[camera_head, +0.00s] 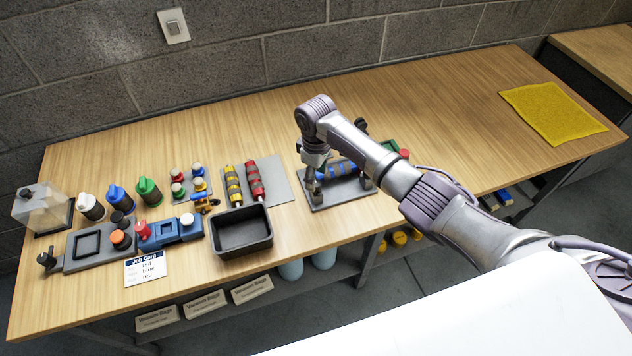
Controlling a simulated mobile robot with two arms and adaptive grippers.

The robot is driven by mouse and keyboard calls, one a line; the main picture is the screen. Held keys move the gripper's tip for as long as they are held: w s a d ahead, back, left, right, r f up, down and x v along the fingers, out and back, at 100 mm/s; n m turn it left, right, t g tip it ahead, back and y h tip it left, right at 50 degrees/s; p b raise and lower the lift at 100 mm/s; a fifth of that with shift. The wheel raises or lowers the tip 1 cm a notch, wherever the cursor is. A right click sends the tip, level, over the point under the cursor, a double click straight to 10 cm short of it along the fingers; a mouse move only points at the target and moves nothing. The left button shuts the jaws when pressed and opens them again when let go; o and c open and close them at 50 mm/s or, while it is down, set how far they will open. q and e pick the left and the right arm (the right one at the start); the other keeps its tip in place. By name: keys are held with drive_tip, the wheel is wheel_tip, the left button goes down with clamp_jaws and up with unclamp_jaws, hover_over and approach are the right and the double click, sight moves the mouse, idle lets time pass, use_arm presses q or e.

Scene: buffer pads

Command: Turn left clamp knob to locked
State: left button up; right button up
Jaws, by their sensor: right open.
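A grey clamp fixture (332,201) stands on the wooden table near its front edge, with a blue-banded roller (345,168) lying across it. My right gripper (315,186) points down over the left end of the fixture, its fingers open around or just above the left clamp. The left clamp knob is hidden by the gripper, so its setting and any contact cannot be told. The right end of the fixture (366,182) shows partly beside my right forearm. My left gripper is not in view.
Left of the fixture, a grey mat (283,190) holds a red roller (255,180) and a yellow roller (233,186). A black tray (242,246), bottles and a job card (145,269) stand further left. A yellow pad (553,112) lies far right; table between is mostly clear.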

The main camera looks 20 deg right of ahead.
wheel_tip(320, 180, up, 8)
idle(0.6)
